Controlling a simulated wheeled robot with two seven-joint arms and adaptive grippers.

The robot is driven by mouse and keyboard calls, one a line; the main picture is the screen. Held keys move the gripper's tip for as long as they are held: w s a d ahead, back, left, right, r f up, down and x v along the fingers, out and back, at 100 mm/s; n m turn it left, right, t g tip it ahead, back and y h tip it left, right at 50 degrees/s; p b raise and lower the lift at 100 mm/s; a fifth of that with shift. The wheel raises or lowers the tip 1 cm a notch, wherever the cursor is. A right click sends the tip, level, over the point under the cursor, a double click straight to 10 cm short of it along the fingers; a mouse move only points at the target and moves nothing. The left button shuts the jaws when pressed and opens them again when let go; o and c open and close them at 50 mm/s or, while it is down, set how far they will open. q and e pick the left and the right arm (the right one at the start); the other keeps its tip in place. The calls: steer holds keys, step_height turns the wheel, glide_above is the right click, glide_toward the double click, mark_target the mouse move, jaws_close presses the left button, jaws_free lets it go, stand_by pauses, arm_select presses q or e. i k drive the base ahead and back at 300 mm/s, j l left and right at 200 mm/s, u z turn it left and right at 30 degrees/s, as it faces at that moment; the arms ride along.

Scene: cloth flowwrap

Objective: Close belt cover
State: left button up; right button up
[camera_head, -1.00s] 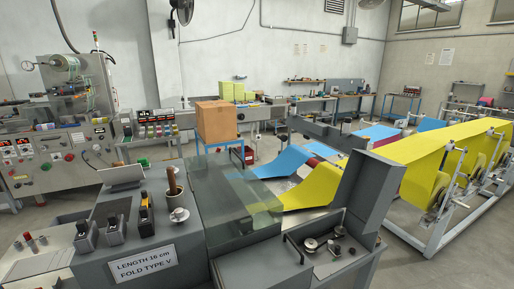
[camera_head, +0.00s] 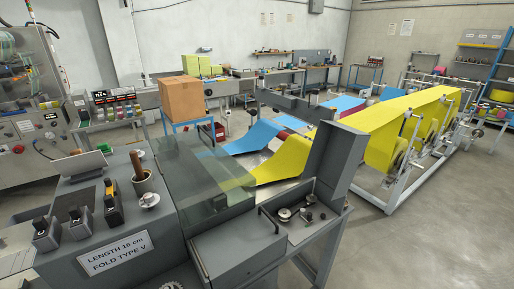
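The belt cover looks to be the tall dark grey lid (camera_head: 338,152) standing upright at the right end of the machine. It is open. Beside its foot, an uncovered bay (camera_head: 318,220) shows small round pulleys or knobs (camera_head: 285,213). A thin black handle (camera_head: 268,217) stands at the left edge of this bay, next to a flat grey housing (camera_head: 238,244). Neither of my grippers is in view, and nothing touches the lid.
A clear guard (camera_head: 190,170) and a control panel with levers (camera_head: 113,205) lie left of the bay. Yellow cloth (camera_head: 285,158) runs behind the lid to a roll rack (camera_head: 405,165). The floor (camera_head: 425,235) at right is clear.

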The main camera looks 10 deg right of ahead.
mark_target(337, 149)
steer(key=i+l+u, duration=0.2)
steer(key=l, duration=0.4)
steer(key=l+u, duration=0.25)
steer(key=l, duration=0.3)
steer(key=i+l+u, duration=0.2)
steer(key=l, duration=0.45)
steer(key=k+l+u, duration=0.1)
steer(key=l+u, duration=0.15)
steer(key=l, duration=0.3)
steer(key=l+u, duration=0.2)
steer(key=l, duration=0.45)
steer(key=k+l+u, duration=0.2)
steer(key=l, duration=0.4)
steer(key=l+u, duration=0.25)
steer(key=l, duration=0.35)
steer(key=k+l+u, duration=0.2)
steer(key=l, duration=0.35)
